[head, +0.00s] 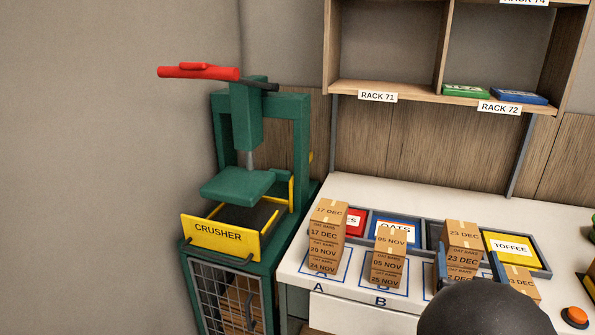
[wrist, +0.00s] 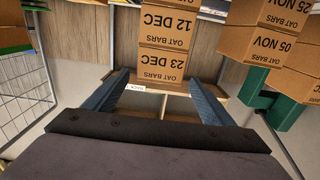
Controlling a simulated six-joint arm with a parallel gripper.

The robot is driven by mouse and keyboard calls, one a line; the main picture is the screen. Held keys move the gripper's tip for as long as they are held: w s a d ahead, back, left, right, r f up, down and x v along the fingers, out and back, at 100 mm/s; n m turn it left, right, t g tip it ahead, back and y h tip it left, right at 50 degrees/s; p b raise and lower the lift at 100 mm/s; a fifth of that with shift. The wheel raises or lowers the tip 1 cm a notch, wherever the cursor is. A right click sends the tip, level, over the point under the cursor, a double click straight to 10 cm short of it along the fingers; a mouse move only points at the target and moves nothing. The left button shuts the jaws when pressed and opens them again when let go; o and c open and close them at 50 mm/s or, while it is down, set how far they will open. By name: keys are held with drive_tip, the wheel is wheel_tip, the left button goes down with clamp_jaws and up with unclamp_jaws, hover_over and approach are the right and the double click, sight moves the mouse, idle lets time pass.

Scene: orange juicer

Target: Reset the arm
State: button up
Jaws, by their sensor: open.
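My gripper (head: 469,262) is in the lower right of the head view, in front of a stack of oat bars boxes (head: 462,232) whose top box reads 23 DEC. In the wrist view, which is upside down, the open fingers (wrist: 158,78) are spread to either side of the 23 DEC box (wrist: 161,65), with gaps on both sides. Nothing is held. A 12 DEC box (wrist: 164,24) is under it. My wrist hides the stack's lower part in the head view.
Other box stacks stand on marked squares A (head: 328,232) and B (head: 390,255). Another box (head: 522,283) is partly hidden at the right. Behind are bins, including TOFFEE (head: 512,250). The green crusher (head: 235,190) stands left, a shelf (head: 400,95) above, an orange button (head: 576,316) lower right.

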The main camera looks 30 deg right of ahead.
drive_tip(key=shift+g, duration=0.6)
drive_tip(key=w+r+p, duration=0.1)
drive_tip(key=r+p, duration=0.2)
drive_tip(key=w+r+p, duration=0.2)
drive_tip(key=r+p, duration=0.1)
drive_tip(key=r, duration=0.1)
drive_tip(key=w+r+p, duration=0.1)
drive_tip(key=r+p, duration=0.2)
drive_tip(key=shift+w+a+r, duration=0.2)
drive_tip(key=shift+w+r, duration=0.05)
drive_tip(key=shift+r, duration=0.1)
drive_tip(key=w+a+f+n+g+y, duration=0.2)
drive_tip(key=w+a+f+y, duration=0.2)
drive_tip(key=a+f, duration=0.55)
drive_tip(key=w+a+f+n+g+y, duration=0.2)
drive_tip(key=w+a+f+y, duration=0.35)
drive_tip(key=a, duration=0.75)
drive_tip(key=s+a+f+n+g+y, duration=0.1)
drive_tip(key=s+a+f+n+g, duration=0.1)
drive_tip(key=s+a, duration=0.5)
drive_tip(key=s+a+f+n+g+y, duration=0.2)
drive_tip(key=s+a+f+g, duration=0.3)
drive_tip(key=a, duration=0.7)
drive_tip(key=shift+s+f+n+g+b, duration=0.3)
drive_tip(key=shift+s+f+n+b, duration=0.2)
drive_tip(key=shift+s, duration=0.55)
